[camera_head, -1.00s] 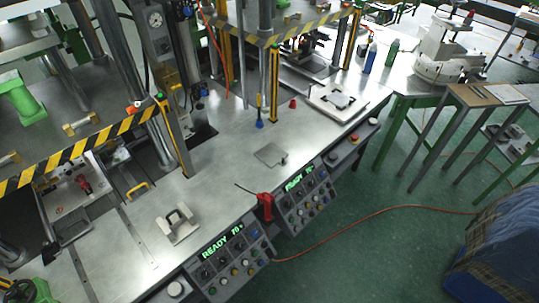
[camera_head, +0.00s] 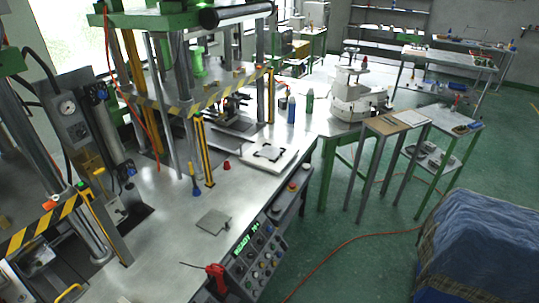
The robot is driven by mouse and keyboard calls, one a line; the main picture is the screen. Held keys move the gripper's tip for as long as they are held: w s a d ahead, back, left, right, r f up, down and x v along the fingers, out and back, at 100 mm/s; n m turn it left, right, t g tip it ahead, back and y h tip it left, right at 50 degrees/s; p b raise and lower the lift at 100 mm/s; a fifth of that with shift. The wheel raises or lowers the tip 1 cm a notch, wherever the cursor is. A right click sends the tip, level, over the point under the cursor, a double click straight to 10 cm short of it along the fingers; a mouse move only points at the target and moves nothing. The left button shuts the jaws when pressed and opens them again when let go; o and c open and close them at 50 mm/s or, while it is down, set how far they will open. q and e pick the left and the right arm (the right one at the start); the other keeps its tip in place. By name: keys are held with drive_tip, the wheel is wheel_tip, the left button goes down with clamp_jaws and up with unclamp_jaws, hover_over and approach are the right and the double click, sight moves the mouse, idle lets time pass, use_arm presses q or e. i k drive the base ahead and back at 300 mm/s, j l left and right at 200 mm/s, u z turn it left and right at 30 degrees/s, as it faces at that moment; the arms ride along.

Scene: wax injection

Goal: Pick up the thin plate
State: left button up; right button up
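A thin grey plate (camera_head: 213,222) lies flat on the steel worktable (camera_head: 165,240), near its front edge and behind the control panel. It is roughly square with a small tab at one corner. Nothing touches it from above. Neither of my grippers shows in this view.
A pale block with a dark-edged recess (camera_head: 268,154) sits farther back on the table. A red-handled tool (camera_head: 215,278) lies by the control panel (camera_head: 257,250). Yellow-black striped presses (camera_head: 45,225) stand at the left. A blue bottle (camera_head: 291,110) and green bottle (camera_head: 309,102) stand behind.

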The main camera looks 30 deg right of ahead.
sight(268, 152)
drive_tip(key=i+l+u, duration=0.1)
drive_tip(key=l, duration=0.25)
drive_tip(key=i+l+u, duration=0.1)
drive_tip(key=l, duration=0.3)
drive_tip(key=i+l+u, duration=0.1)
drive_tip(key=l, duration=0.25)
drive_tip(key=i+l, duration=0.25)
drive_tip(key=l, duration=0.15)
drive_tip(key=u, duration=0.05)
